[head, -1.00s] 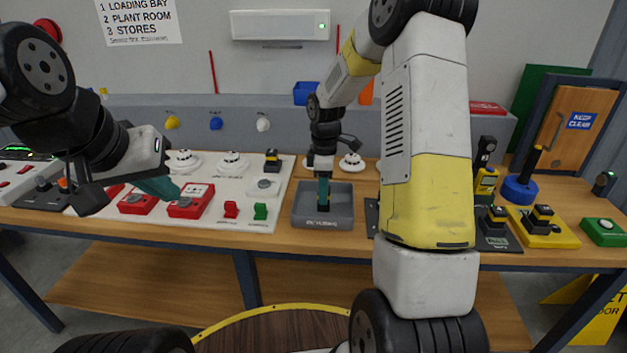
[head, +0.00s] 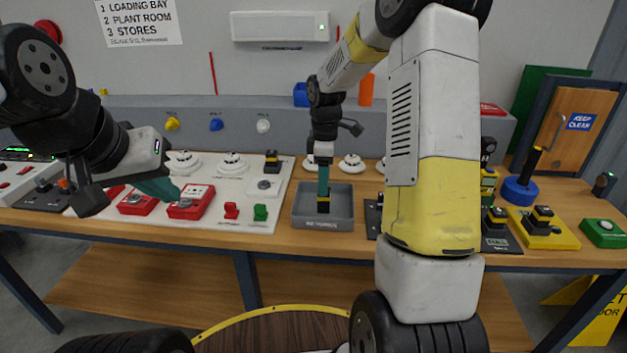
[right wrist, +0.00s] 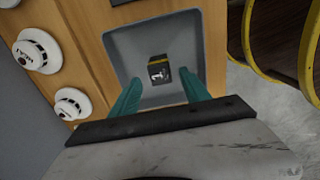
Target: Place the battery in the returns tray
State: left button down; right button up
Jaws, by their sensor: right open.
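The battery (head: 323,205), a small black block with a yellow band, stands in the grey returns tray (head: 346,222) on the bench. In the right wrist view the battery (right wrist: 158,70) rests on the floor of the tray (right wrist: 120,45), apart from the walls. My right gripper (head: 323,190) is just above the battery; in the right wrist view its teal fingers (right wrist: 158,92) are spread and empty, with the battery visible beyond them. My left gripper (head: 155,188) is over the left part of the bench, near the red boxes; its opening is not clear.
A white board (head: 240,205) with red call boxes (head: 190,203) and detectors lies left of the tray. A yellow holder (head: 545,230) with black blocks and a blue round stand (head: 520,190) are at the right. My right arm hides the bench just right of the tray.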

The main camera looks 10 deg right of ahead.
notch_tip(320, 180, up, 7)
jog(key=s+a+r+m+t, duration=0.1)
jog(key=s+r+m+t, duration=0.2)
jog(key=s+r+m, duration=0.55)
jog(key=s+r+m+t+y, duration=0.1)
jog(key=s+m, duration=0.1)
jog(key=s, duration=0.6)
jog(key=s+a+r+m+t+y, duration=0.1)
jog(key=s+m+t, duration=0.1)
jog(key=s, duration=0.6)
jog(key=shift+s+a+r+m, duration=0.2)
jog(key=shift+s+r+m, duration=0.2)
jog(key=shift+m, duration=0.45)
